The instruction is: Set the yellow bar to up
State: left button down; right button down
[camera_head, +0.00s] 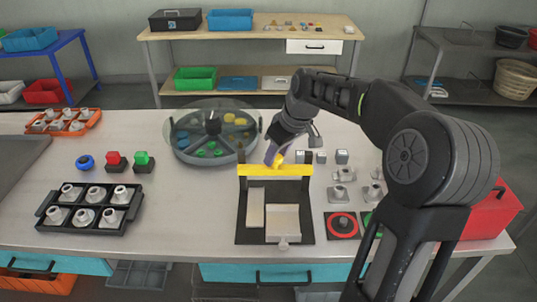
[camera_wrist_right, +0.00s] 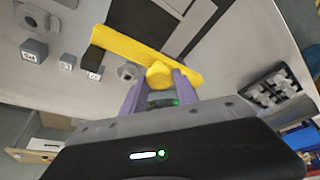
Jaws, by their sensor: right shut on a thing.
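The yellow bar (camera_head: 262,170) spans the two black uprights of a black stand (camera_head: 253,236) on the table. It lies level across the rear of the stand. In the right wrist view the yellow bar (camera_wrist_right: 128,47) runs diagonally, with a round yellow knob (camera_wrist_right: 159,74) on its side. My right gripper (camera_head: 275,156) reaches down from the right behind the bar. In the right wrist view my right gripper's purple fingers (camera_wrist_right: 160,88) are shut on the knob. The left gripper is not in either view.
A round divided tray (camera_head: 183,152) stands behind the bar to the left. Grey blocks (camera_head: 341,157) and metal fittings (camera_head: 341,194) lie to the right. A black tray (camera_head: 50,219) of fittings sits at left. The table between the tray and stand is clear.

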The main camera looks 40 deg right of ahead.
notch_tip(320, 180, up, 2)
jog(key=shift+r, duration=0.1)
jog(key=c, duration=1.3)
grip_release()
jog(key=o, duration=0.4)
jog(key=shift+c, duration=0.2)
jog(key=shift+f, duration=0.2)
jog(key=b+v, duration=0.1)
jog(key=v, duration=0.7)
jog(key=shift+f, duration=0.15)
